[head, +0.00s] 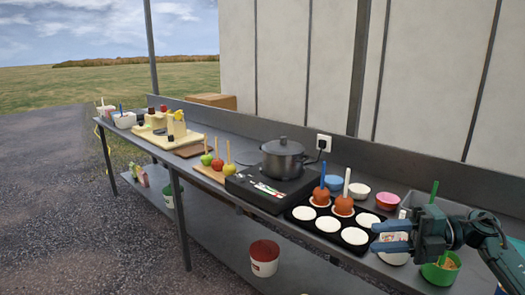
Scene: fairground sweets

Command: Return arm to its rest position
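My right gripper (389,236) comes in from the right edge and hangs over the right part of the metal table (225,143). Its two fingers point left and stand apart, with pale things showing between and behind them. I cannot make out anything held. To its left is a black tray (312,236) with several white round liners. Two caramel-coated apples stand on the tray, one with a blue stick (321,194) and one with a white stick (344,204). My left gripper is not in view.
A grey lidded pot (283,158) stands on a black hob (262,190). Apples on sticks (217,164) are on a board left of it. Blue, white and pink (387,200) bowls stand behind the tray. A green container (439,272) is below my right arm. A bucket (264,260) stands on the lower shelf.

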